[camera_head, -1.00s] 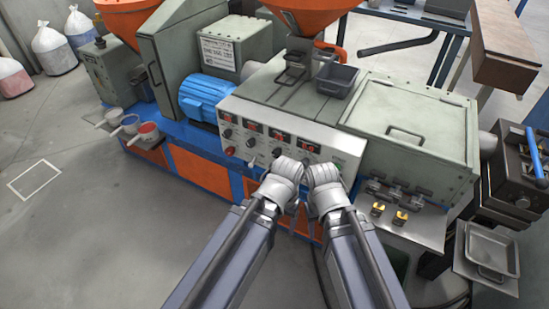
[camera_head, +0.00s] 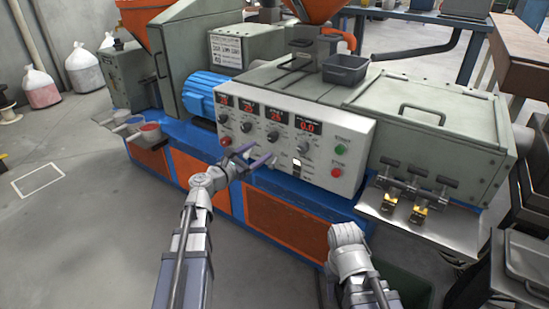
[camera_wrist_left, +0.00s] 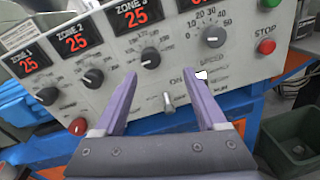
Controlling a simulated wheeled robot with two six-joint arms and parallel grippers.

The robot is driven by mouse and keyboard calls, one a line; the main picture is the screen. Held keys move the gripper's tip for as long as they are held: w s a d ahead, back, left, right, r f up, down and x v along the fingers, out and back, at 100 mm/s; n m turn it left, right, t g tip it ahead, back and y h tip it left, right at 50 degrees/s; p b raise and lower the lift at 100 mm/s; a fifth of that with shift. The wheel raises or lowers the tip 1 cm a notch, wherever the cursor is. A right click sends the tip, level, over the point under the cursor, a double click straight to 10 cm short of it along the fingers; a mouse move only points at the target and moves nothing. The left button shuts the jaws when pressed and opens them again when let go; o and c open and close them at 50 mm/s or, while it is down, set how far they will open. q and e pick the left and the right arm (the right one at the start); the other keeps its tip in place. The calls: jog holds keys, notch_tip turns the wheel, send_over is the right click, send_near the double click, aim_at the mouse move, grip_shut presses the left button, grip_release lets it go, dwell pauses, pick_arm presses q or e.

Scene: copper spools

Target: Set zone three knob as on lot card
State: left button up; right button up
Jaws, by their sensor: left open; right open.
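The zone 3 knob (camera_wrist_left: 150,57) is a dark round knob below the red ZONE 3 display, which reads 25. In the head view the knob (camera_head: 273,135) is on the grey control panel (camera_head: 345,135). My left gripper (camera_head: 259,153) is open and empty, its purple fingers pointing at the panel just below this knob. In the left wrist view the knob lies beyond and between the left gripper's fingertips (camera_wrist_left: 159,74), apart from them. My right gripper (camera_head: 346,238) is low in front of the machine; its fingers are mostly hidden. A white printed sheet (camera_head: 226,50) is on the machine, too small to read.
Zone 1 (camera_wrist_left: 47,96) and zone 2 (camera_wrist_left: 93,77) knobs are left of the zone 3 knob; the speed knob (camera_wrist_left: 213,36) is right. A small metal toggle (camera_wrist_left: 168,100) shows between the left fingers. Red (camera_head: 336,172) and green (camera_head: 340,149) buttons are farther right.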

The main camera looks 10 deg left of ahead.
aim_at(270, 139)
pick_arm(q)
jog(key=shift+n+t, duration=0.3)
jog(key=shift+n, duration=0.3)
jog(key=x, duration=0.2)
jog(key=a+x, duration=0.1)
jog(key=x, duration=0.4)
jog(key=shift+w+a, duration=0.15)
jog(key=shift+w, duration=0.35)
jog(key=shift+c, duration=0.3)
grip_shut()
